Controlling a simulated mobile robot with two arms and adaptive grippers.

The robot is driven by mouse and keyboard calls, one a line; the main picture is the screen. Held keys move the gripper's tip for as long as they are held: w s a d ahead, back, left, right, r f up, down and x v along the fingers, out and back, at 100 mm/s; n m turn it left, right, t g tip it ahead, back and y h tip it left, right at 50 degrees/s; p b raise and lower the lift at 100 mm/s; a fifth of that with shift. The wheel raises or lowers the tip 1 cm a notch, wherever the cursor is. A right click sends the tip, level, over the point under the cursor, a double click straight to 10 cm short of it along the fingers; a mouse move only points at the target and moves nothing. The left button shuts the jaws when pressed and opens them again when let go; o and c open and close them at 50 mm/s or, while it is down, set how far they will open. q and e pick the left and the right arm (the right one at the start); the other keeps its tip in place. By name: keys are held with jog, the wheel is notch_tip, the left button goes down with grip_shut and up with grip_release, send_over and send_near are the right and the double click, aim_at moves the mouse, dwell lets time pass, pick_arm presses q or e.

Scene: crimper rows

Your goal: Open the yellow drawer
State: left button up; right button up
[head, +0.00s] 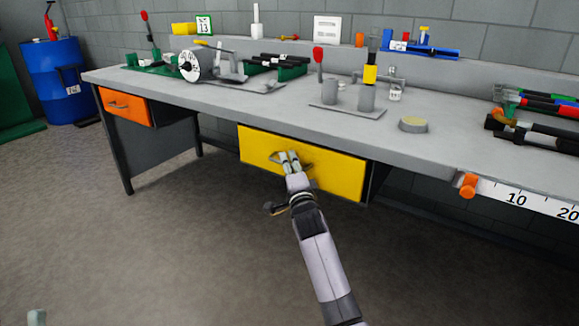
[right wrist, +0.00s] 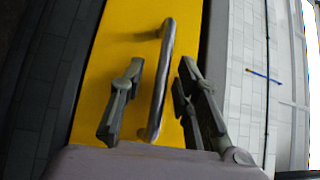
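The yellow drawer (head: 338,176) is under the middle of the grey workbench, its front close below the bench's front edge. Its metal bar handle (right wrist: 162,85) runs up the middle of the right wrist view. My right gripper (head: 288,158) is at the drawer front and covers part of the handle in the head view. In the right wrist view, its two fingers (right wrist: 160,98) stand open on either side of the handle, with visible gaps to the bar. A small pale tip at the bottom left of the head view may be my left gripper (head: 37,316); its fingers cannot be made out.
The grey workbench (head: 240,102) carries tools, racks and metal cups. An orange drawer (head: 125,106) is at its left end. An orange-ended ruler strip (head: 510,196) is at the right front edge. A blue barrel (head: 60,85) stands at the far left. The floor before the drawer is clear.

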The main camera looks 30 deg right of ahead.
jog(key=shift+c, duration=0.2)
grip_shut()
dwell(0.6)
